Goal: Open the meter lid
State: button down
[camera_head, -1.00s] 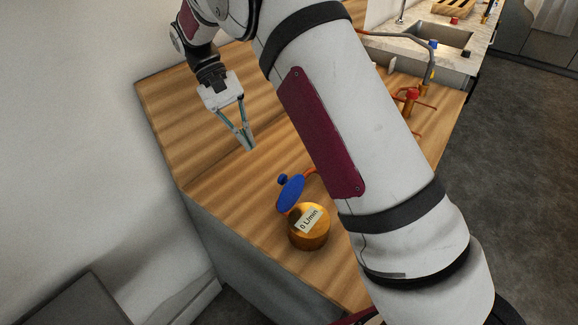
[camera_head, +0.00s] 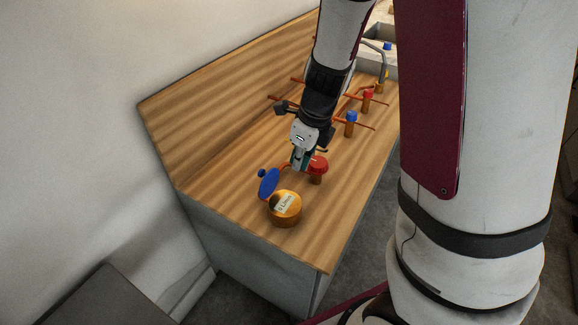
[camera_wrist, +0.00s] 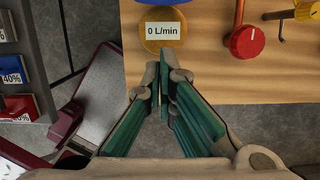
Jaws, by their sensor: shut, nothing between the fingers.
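The meter (camera_head: 285,211) is a round brass body near the front end of the wooden counter. Its blue lid (camera_head: 269,184) stands raised and tilted at the back of the body, so the dial face is uncovered. In the wrist view the meter (camera_wrist: 165,42) shows its label, "0 L/min", and a strip of the blue lid (camera_wrist: 163,3) shows at the top edge. My gripper (camera_head: 299,167) is above the counter behind the meter, beside a red-capped valve. In the wrist view its fingers (camera_wrist: 162,65) are together and empty, just below the meter in the picture.
The red-capped valve (camera_head: 317,167) stands right of the meter. A blue-capped valve (camera_head: 351,121), another red one (camera_head: 367,98) and copper pipes stand farther back. The wooden counter (camera_head: 305,250) is clear in front of the meter. A wall is at left.

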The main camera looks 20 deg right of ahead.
aim_at(269, 181)
jog(key=w+a+f+b, duration=0.2)
jog(key=w+a+f, duration=0.1)
jog(key=f, duration=0.6)
jog(key=shift+w+a, duration=0.25)
jog(key=shift+w, duration=0.65)
jog(key=shift+w+a+r+p, duration=0.3)
jog(key=shift+w+a+p, duration=0.35)
jog(key=shift+w+p, duration=0.25)
